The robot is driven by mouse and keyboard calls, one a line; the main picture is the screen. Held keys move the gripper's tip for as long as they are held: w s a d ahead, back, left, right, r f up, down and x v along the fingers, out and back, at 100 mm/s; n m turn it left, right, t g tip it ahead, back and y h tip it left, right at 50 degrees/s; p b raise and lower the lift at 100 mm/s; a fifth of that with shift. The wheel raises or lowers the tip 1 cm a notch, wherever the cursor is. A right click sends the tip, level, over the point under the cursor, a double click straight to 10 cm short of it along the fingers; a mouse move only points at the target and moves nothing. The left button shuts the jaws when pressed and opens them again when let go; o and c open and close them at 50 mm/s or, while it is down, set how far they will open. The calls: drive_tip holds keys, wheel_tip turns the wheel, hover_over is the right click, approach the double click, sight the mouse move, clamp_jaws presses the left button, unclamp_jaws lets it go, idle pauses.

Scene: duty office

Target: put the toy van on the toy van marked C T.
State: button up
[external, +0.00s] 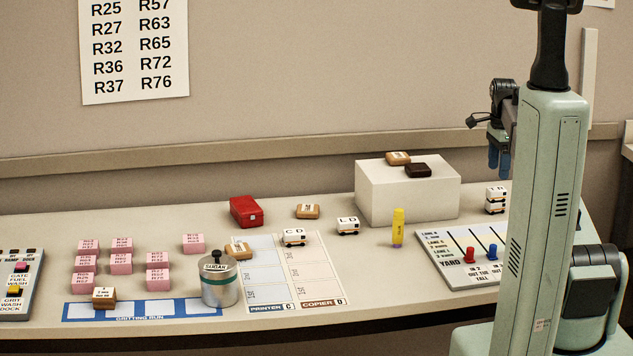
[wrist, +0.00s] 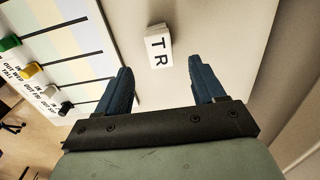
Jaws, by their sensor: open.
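Small white toy vans stand on the table. One marked C D (external: 293,238) is at the front of the printed lanes, and one marked L D (external: 347,226) is to its right. At the right, one white van (external: 495,192) sits on another (external: 495,207); their side letters are too small to read surely. In the wrist view a white van top marked T R (wrist: 158,46) lies just beyond my fingertips. My gripper (external: 499,172) is open and empty, above the stacked pair, and its fingers also show in the wrist view (wrist: 163,72). I cannot make out C T on any van.
A white block (external: 405,195) with two small blocks on top stands left of the stack. A yellow marker (external: 398,228) stands upright in front of it. A yard board (external: 452,250) with colored pegs lies near the stack. A metal canister (external: 219,280) and pink blocks are farther left.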

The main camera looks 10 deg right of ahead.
sight(497, 189)
drive_tip(key=shift+r, duration=2.55)
